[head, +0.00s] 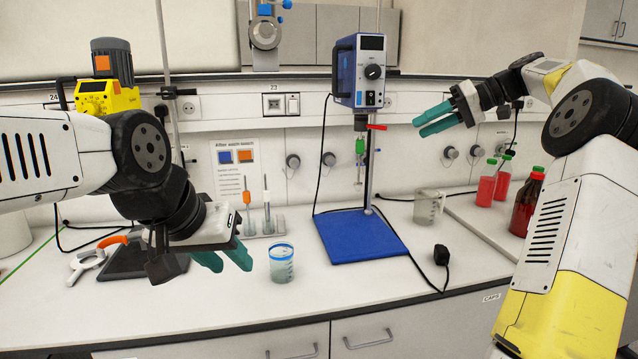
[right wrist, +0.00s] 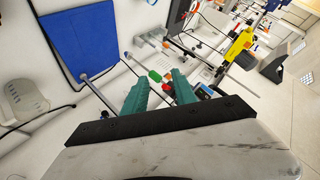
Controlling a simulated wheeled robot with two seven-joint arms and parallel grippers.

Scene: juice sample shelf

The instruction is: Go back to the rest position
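My left gripper (head: 227,262) hangs over the front left of the white bench in the head view. Its teal fingers point down and stand apart with nothing between them. It is left of the small blue-rimmed beaker (head: 281,268) and apart from it. My right gripper (head: 424,122) is raised high, right of the overhead stirrer (head: 358,72), with its teal fingers pointing left. The right wrist view shows its fingers (right wrist: 160,92) apart and empty.
The stirrer's blue base (head: 361,236) stands mid-bench. A clear beaker (head: 428,207), red bottles (head: 486,189) and a darker bottle (head: 526,203) stand to the right. A tube rack (head: 262,226) is behind the small beaker. A black plug (head: 441,255) lies near the front edge.

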